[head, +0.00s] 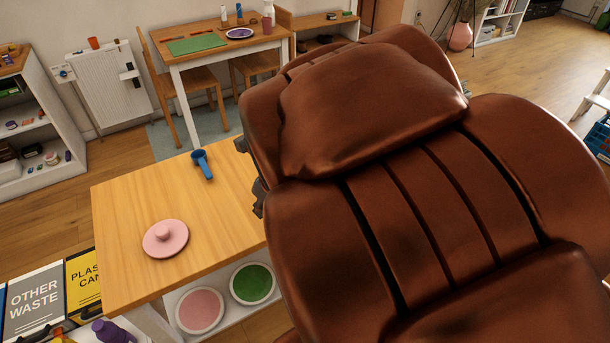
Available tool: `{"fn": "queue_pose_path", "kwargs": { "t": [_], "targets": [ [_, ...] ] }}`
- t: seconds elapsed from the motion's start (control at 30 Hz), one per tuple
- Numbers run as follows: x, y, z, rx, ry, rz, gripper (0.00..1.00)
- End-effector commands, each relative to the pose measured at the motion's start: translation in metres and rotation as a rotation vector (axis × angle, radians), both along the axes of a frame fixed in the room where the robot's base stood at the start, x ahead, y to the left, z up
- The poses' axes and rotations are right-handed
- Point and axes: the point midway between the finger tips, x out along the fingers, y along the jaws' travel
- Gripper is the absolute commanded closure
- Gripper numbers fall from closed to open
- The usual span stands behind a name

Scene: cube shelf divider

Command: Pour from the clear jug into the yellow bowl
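I see neither the clear jug nor the yellow bowl in the head view. A large brown leather chair (400,190) fills the middle and right and hides much of the place behind it, including the right part of the near wooden table (125,210). Small dark parts show at the chair's left edge, over the table's right side. I cannot tell whether they belong to my gripper, and no clear fingertips show.
A pink lid-like disc with a knob (166,238) and a blue handled object (202,163) are on the near table. Pink (200,310) and green (252,284) round items sit below it. A farther table (215,43) with chairs stands behind. Open floor (510,65) lies at upper right.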

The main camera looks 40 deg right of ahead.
Motion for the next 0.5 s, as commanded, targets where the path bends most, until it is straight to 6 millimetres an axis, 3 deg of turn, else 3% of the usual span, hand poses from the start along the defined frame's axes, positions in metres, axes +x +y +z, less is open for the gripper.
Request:
{"fn": "queue_pose_path", "kwargs": {
  "t": [0.5],
  "targets": [
    [-0.021,0.033,0.028,-0.001,-0.003,0.005,1.00]
  ]
}}
